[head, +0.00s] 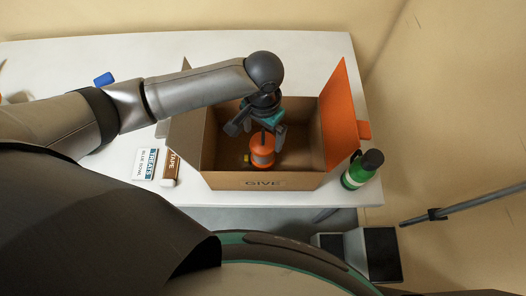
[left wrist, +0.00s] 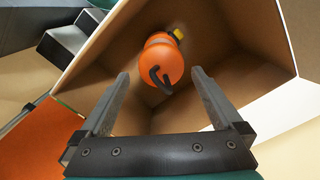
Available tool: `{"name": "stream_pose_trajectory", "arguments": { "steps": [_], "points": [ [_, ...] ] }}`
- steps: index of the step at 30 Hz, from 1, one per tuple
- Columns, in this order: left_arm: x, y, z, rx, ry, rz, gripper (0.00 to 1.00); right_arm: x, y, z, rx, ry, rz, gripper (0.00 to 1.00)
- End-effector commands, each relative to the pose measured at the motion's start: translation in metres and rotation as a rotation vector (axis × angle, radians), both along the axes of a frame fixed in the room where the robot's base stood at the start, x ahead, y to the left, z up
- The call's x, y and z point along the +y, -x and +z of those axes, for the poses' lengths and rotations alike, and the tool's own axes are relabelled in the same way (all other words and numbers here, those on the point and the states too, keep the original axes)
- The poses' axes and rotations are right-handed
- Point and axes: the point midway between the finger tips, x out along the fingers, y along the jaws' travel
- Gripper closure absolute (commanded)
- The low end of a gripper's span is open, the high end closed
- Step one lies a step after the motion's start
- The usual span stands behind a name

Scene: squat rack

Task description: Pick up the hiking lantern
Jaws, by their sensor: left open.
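The hiking lantern is the orange item (head: 262,152) with a dark hook on top, inside the cardboard box (head: 225,181) marked GIVE. In the left wrist view the orange lantern (left wrist: 164,62) lies beyond the fingertips, with its dark hook toward me and a small yellow part at its far end. My left gripper (head: 258,130) is over the box, above the lantern; its two fingers (left wrist: 160,78) are spread with nothing held between them. The lantern's lower part is partly hidden in the head view. My right gripper is not in view.
The box's orange flap (head: 342,115) stands up on the right. A green bottle with a dark cap (head: 361,170) stands right of the box. A white card (head: 146,163) and a brown-and-white item (head: 171,168) lie left of it. A blue object (head: 104,79) is farther back on the white table (head: 320,45).

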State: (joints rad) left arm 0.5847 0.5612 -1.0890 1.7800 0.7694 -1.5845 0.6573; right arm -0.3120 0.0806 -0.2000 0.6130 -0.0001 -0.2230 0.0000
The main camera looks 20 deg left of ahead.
Motion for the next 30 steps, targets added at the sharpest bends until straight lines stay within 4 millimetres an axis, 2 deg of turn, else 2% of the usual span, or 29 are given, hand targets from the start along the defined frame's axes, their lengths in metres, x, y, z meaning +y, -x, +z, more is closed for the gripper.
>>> {"name": "stream_pose_trajectory", "arguments": {
  "steps": [3, 8, 15, 18, 26, 30],
  "points": [
    [0.000, 0.000, -0.015, -0.002, 0.001, 0.000, 0.00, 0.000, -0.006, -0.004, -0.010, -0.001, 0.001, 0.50],
    [0.000, 0.000, -0.023, -0.001, -0.001, 0.000, 0.00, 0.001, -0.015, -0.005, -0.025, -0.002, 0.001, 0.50],
    [0.002, 0.001, -0.059, 0.000, -0.001, 0.000, 0.00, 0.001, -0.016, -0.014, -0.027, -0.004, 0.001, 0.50],
    [0.002, 0.001, -0.068, -0.001, -0.001, -0.001, 0.00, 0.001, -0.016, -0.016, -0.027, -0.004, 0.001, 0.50],
    [0.002, 0.001, -0.070, -0.002, 0.000, -0.001, 0.00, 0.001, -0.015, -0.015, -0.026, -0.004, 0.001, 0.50],
    [0.002, 0.001, -0.070, -0.002, 0.000, -0.001, 0.15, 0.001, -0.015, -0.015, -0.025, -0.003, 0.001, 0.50]
  ]
}}
